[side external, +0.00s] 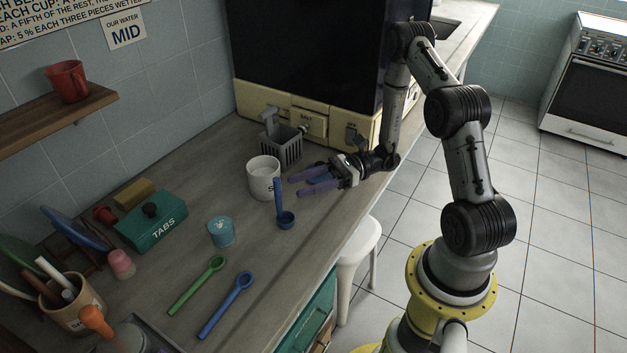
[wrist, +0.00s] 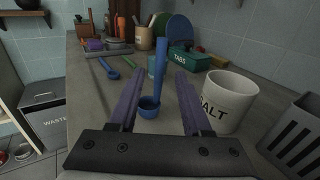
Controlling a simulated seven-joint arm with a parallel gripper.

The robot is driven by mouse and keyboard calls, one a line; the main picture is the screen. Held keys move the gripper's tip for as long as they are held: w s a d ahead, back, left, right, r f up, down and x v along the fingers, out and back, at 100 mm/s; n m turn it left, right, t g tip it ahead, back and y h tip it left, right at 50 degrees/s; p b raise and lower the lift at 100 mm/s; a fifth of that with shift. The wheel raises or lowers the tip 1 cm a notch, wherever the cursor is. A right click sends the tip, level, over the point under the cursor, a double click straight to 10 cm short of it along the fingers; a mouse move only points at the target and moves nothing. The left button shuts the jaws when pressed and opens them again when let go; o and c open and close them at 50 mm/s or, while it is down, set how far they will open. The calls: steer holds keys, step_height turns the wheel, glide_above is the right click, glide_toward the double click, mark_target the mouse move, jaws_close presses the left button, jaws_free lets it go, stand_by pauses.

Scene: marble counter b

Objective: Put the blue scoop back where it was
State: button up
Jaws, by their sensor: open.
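A dark blue scoop (side external: 285,219) stands on the counter with its bowl down and its handle pointing up, beside the white salt pot (side external: 264,179). In the wrist view the scoop (wrist: 149,107) shows in the gap between my two purple fingers, its handle rising just beyond the fingertips. My gripper (side external: 297,186) is open, low over the counter, and points at the handle. It holds nothing. A second blue scoop (side external: 226,306) with a ring-like head lies flat nearer the front, next to a green one (side external: 197,286).
A grey slotted basket (side external: 281,148) stands behind the salt pot. A light blue pot (side external: 221,232) and a teal TABS box (side external: 152,226) stand to the left. The counter's front edge runs close to my gripper, with a white stool (side external: 358,247) below.

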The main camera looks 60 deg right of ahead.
steer(key=shift+v, duration=1)
steer(key=s+a+r+n+g+h, duration=0.6)
steer(key=s+a+r+n+g, duration=0.4)
steer(key=n, duration=0.4)
steer(key=s+d+r+n+t+h, duration=0.4)
steer(key=s+r+n+t+h, duration=0.1)
steer(key=s+r+n+h, duration=0.2)
steer(key=s+n+h, duration=0.1)
steer(key=n+h, duration=0.1)
steer(key=n, duration=0.1)
steer(key=shift+d+r+t, duration=0.35)
steer(key=shift+d+t, duration=0.05)
